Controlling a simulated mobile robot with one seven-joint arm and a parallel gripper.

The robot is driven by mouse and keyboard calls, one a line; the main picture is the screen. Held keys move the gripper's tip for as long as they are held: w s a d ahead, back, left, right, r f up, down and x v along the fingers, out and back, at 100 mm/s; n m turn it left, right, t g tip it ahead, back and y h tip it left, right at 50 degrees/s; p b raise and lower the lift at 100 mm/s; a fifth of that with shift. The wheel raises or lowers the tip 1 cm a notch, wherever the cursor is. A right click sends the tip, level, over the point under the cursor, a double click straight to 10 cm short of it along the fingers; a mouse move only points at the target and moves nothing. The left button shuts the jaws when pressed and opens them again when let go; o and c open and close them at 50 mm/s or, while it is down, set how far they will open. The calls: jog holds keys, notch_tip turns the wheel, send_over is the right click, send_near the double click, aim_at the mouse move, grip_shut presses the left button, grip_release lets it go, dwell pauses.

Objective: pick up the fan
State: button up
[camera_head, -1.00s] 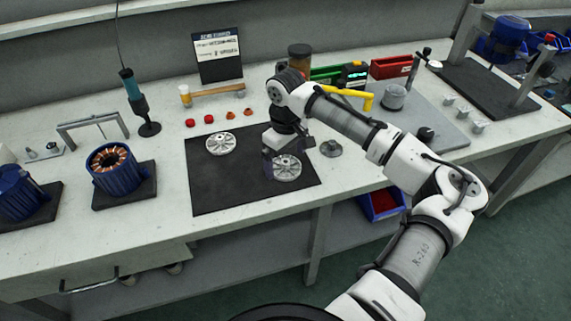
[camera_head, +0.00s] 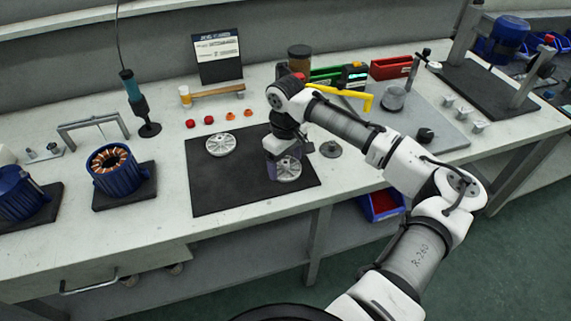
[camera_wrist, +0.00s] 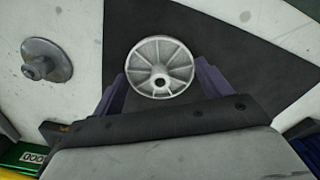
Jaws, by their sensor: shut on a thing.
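A round, silvery spoked fan (camera_head: 288,170) is at the right part of the black mat (camera_head: 215,195), partly hidden by my gripper. In the wrist view the fan (camera_wrist: 160,68) is between the two purple fingers, its hub and vanes facing the camera. My gripper (camera_head: 280,172) points down and is shut on this fan. Whether the fan touches the mat or is just above it I cannot tell. A second, similar fan (camera_head: 220,144) lies flat on the mat to the left.
A grey flanged disc (camera_head: 331,149) stands right of the mat. Behind are small red and orange caps (camera_head: 209,119) and a wooden-handled hammer (camera_head: 215,92). A blue motor stator (camera_head: 115,170) stands left. The mat's front left is clear.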

notch_tip(320, 180, up, 20)
jog(key=b, duration=0.2)
jog(key=shift+a, duration=0.15)
dwell(0.7)
